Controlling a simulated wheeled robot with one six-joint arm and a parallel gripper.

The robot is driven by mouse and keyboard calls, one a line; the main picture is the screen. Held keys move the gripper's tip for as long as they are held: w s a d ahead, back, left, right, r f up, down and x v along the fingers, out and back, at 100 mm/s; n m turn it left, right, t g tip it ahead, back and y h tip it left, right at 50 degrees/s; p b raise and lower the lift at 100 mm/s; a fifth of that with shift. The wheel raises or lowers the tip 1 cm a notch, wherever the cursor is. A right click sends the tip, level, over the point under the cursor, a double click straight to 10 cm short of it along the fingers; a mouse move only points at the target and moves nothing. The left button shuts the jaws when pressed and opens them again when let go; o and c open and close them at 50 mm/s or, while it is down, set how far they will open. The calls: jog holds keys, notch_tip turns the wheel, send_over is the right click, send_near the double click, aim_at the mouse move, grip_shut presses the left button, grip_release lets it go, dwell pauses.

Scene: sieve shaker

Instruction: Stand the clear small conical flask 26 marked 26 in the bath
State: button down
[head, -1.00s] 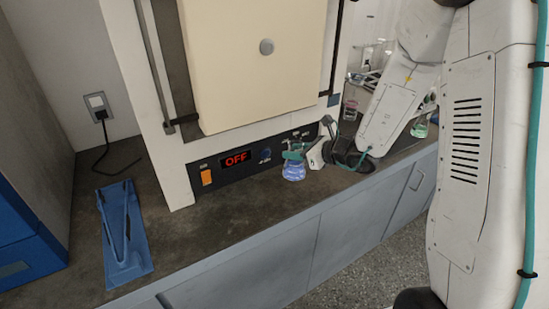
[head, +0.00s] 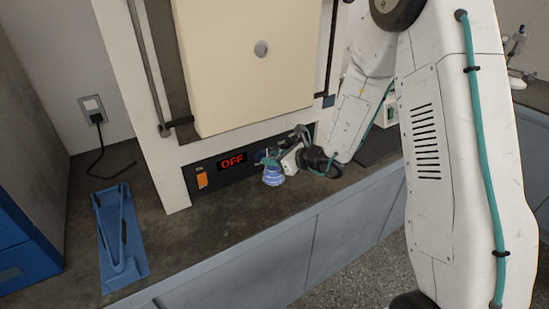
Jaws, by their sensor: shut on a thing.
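A small conical flask (head: 273,177) with blue liquid is held at its neck by my gripper (head: 270,158). My gripper is shut on it, in front of the oven's control panel. The flask looks close to upright, near the bench top. I cannot tell whether its base touches the bench. Its marking is too small to read. I cannot make out a bath in the head view; my arm hides much of the right side.
An oven (head: 255,70) with a display reading OFF stands behind the flask. A blue tray-like holder (head: 122,240) lies at the left, beside a blue cabinet (head: 28,270). The bench (head: 205,225) between holder and flask is clear. A pale, partly hidden item (head: 388,108) is behind my arm.

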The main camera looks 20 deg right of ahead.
jog(key=c, duration=1)
grip_release()
jog(key=shift+f, duration=0.1)
jog(key=shift+o, duration=0.2)
